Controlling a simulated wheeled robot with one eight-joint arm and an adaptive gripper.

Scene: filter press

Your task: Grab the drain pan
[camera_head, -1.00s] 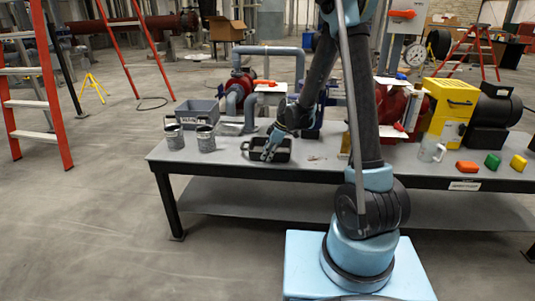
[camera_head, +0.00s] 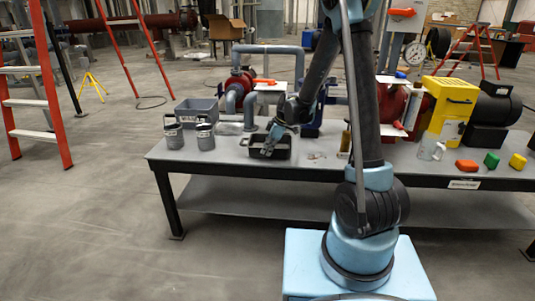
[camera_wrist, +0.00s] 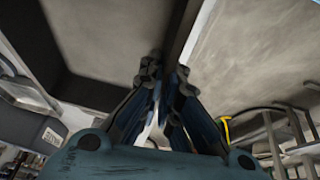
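The drain pan is a black, shallow, open tray (camera_head: 282,152) at the front edge of the grey workbench, left of my arm. My gripper (camera_head: 267,151) reaches down to it from above. In the wrist view, the pan's dark wall (camera_wrist: 185,25) runs down between my fingertips (camera_wrist: 165,68), with its inside to the left. The fingers are close together and appear shut on this wall. The head view is too small to show whether the pan's bottom still touches the bench.
Two grey cans (camera_head: 174,135) and a grey bin (camera_head: 197,110) stand left of the pan on the workbench (camera_head: 222,152). Blue piping with a red pump (camera_head: 238,84) stands behind. A clear jug (camera_head: 428,146) and coloured blocks (camera_head: 467,166) are to the right.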

